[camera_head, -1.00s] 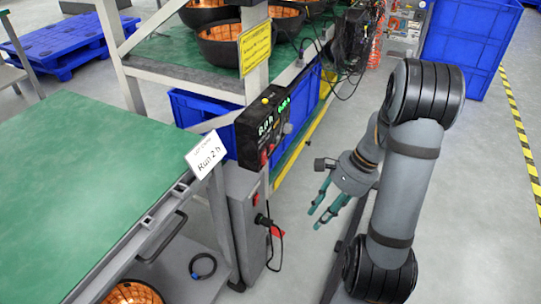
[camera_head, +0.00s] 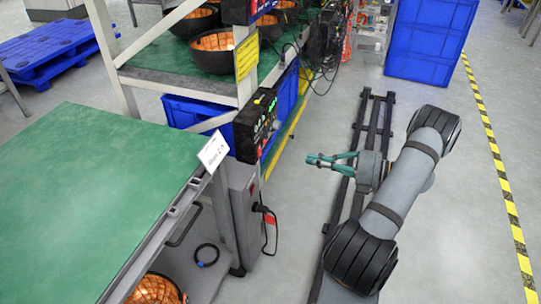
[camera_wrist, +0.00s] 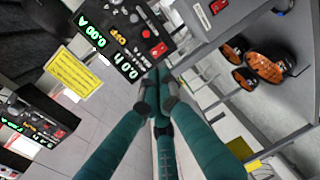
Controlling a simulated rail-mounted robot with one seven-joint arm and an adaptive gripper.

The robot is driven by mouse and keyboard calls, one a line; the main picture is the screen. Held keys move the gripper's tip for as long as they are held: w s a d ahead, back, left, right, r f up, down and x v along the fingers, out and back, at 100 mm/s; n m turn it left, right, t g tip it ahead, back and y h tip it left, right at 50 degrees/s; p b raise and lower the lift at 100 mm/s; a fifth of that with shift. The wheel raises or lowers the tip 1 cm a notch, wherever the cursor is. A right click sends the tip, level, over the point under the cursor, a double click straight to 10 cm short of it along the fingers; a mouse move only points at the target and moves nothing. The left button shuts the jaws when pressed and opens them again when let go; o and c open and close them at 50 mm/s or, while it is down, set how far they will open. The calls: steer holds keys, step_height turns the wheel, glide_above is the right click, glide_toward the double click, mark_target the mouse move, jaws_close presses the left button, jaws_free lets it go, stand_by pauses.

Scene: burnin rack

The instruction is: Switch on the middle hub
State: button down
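I cannot tell for certain which unit is the middle hub. A black control box (camera_head: 256,126) with a lit green display and red parts is fixed to the rack post. A black box with green digits, knobs and a red switch (camera_wrist: 125,38) fills the upper left of the wrist view; a similar one (camera_wrist: 35,122) is at the left edge. My gripper (camera_head: 309,160) is right of these, in free air. Its teal fingertips (camera_wrist: 161,92) are together and appear empty.
A green-topped table (camera_head: 90,190) with a white card (camera_head: 213,150) is at the left. The rack's green shelf (camera_head: 165,78) carries dark bowls. A blue crate (camera_head: 428,40) stands at the back. Open floor lies between my arm and the rack.

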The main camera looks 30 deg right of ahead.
mark_target(260, 152)
steer(key=shift+r+m, duration=0.1)
steer(key=shift+m, duration=0.4)
steer(key=b+x, duration=0.1)
steer(key=x, duration=1.3)
steer(key=shift+a+b, duration=0.1)
steer(key=shift+b, duration=0.25)
